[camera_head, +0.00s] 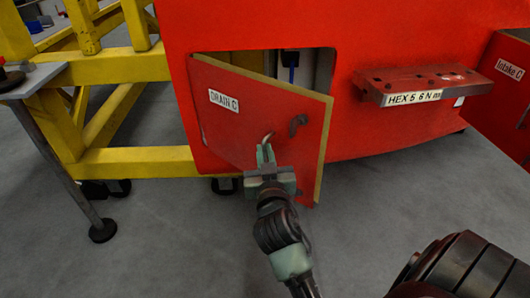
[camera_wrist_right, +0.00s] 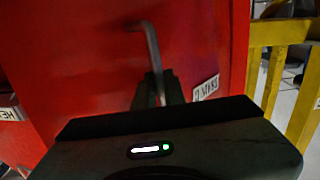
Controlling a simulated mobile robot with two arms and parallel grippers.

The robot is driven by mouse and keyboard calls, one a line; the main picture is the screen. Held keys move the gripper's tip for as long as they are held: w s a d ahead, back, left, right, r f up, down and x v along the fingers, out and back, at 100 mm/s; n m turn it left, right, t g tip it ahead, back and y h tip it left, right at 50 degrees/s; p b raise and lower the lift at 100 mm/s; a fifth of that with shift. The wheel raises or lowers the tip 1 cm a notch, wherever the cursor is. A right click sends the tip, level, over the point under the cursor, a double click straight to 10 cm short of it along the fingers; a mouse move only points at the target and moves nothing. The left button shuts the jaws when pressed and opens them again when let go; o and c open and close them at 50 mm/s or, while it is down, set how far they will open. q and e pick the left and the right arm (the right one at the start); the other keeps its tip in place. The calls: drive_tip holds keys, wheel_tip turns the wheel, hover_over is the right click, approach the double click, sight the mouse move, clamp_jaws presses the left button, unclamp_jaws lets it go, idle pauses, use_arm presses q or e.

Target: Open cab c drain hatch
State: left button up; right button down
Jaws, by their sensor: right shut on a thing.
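The drain hatch (camera_head: 235,125) is a red door labelled DRAIN C, with a yellowish edge. It stands partly open, its right side swung out from the red cab. A dark opening (camera_head: 318,75) shows behind it. A dark latch or handle (camera_head: 298,124) sits on its right part. My right gripper (camera_head: 266,158) is in front of the door, shut on a thin bent metal hex key (camera_wrist_right: 151,48). In the right wrist view the key's bent end is close to the red door; I cannot tell whether it touches. The DRAIN C label (camera_wrist_right: 206,88) also shows there. My left gripper is out of view.
A red shelf (camera_head: 420,80) labelled HEX 5 6 N m juts out right of the opening. A yellow frame (camera_head: 110,70) and a small grey table (camera_head: 35,80) stand at the left. An Intake C panel (camera_head: 505,85) is at the right. Grey floor in front is clear.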

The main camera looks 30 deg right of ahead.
drive_tip(key=shift+a+r, duration=0.15)
drive_tip(key=shift+a, duration=0.15)
drive_tip(key=c, duration=1.5)
unclamp_jaws()
drive_tip(key=shift+w, duration=0.1)
